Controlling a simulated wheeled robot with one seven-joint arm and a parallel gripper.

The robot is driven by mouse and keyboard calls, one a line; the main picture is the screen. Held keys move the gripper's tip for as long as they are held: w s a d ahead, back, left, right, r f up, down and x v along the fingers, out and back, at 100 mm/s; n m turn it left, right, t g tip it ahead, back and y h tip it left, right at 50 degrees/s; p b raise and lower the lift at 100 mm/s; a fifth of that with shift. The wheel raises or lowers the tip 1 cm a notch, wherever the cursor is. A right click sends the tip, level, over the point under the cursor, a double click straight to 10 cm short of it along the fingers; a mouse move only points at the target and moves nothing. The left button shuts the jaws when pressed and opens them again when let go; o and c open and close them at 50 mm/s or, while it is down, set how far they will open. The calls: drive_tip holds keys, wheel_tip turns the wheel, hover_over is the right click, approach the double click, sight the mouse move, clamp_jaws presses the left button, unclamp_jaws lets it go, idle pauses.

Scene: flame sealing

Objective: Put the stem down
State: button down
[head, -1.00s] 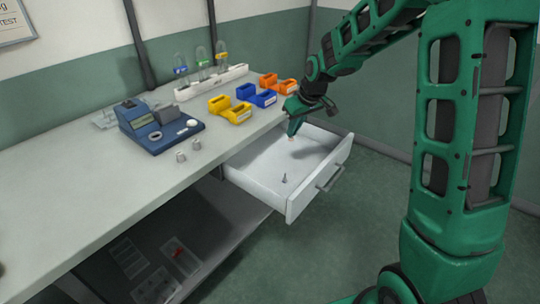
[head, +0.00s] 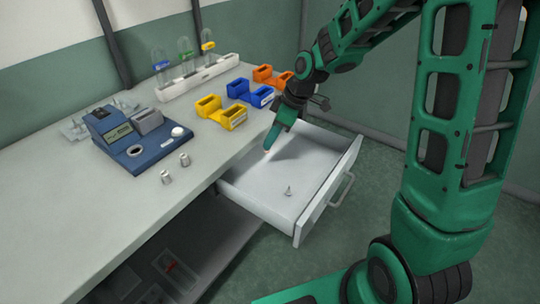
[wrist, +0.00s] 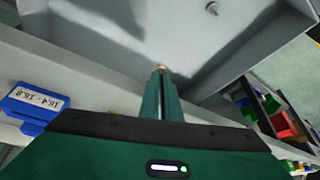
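My gripper (head: 267,150) points down over the open drawer, near its inner end by the bench. In the wrist view its two green fingers (wrist: 162,95) are close together. A small pale, coppery tip, apparently the stem (wrist: 161,68), shows at the fingertips; the fingers hide most of it. I cannot tell whether it touches the drawer floor. A small grey pointed piece (head: 288,190) stands on the drawer floor, apart from my gripper; it also shows at the top of the wrist view (wrist: 212,8).
The white drawer (head: 322,207) is pulled out and mostly empty. On the bench are yellow (head: 222,111), blue (head: 250,92) and orange (head: 272,76) holders, a blue device (head: 137,148), two small metal cylinders (head: 166,177) and a white rack (head: 200,77) with glass domes.

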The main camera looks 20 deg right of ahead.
drive_tip(key=f, duration=0.4)
drive_tip(key=d+f, duration=0.1)
drive_tip(key=f, duration=0.1)
drive_tip(key=shift+w+f, duration=0.1)
wheel_tip(320, 180, down, 3)
drive_tip(key=shift+r, duration=0.1)
drive_tip(key=c, duration=2)
unclamp_jaws()
drive_tip(key=v, duration=1.2)
